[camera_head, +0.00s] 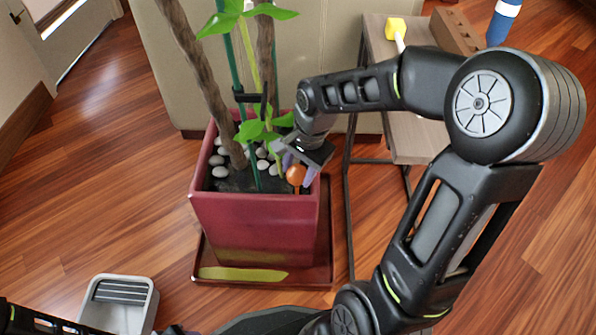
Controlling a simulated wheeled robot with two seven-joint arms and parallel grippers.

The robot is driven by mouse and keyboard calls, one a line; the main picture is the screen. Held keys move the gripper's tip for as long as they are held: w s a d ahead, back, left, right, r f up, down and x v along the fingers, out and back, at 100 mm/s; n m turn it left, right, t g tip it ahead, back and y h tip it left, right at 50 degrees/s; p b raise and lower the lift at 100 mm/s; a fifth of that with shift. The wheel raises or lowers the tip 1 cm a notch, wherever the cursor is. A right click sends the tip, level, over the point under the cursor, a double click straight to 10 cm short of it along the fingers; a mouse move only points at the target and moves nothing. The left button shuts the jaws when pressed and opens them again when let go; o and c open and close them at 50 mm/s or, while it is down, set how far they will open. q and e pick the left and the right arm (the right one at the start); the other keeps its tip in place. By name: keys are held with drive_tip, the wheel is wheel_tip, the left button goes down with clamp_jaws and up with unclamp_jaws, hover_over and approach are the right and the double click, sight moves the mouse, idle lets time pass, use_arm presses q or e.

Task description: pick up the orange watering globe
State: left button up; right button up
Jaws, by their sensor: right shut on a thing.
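Brown trunks (200,70), a green stake (247,110) and leaves rise beside my right gripper. A small wooden table (414,135) stands to the right, with a yellow-headed object (395,28) and a brown block (455,30). A grey tray (120,290) lies at lower left.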

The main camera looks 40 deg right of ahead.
wheel_tip(320, 180, up, 12)
drive_tip(key=p, duration=0.5)
drive_tip(key=s+d+p, duration=0.3)
drive_tip(key=s+d, duration=0.1)
drive_tip(key=s, duration=1.3)
drive_tip(key=shift+s+f, duration=0.15)
drive_tip(key=shift+s, duration=0.1)
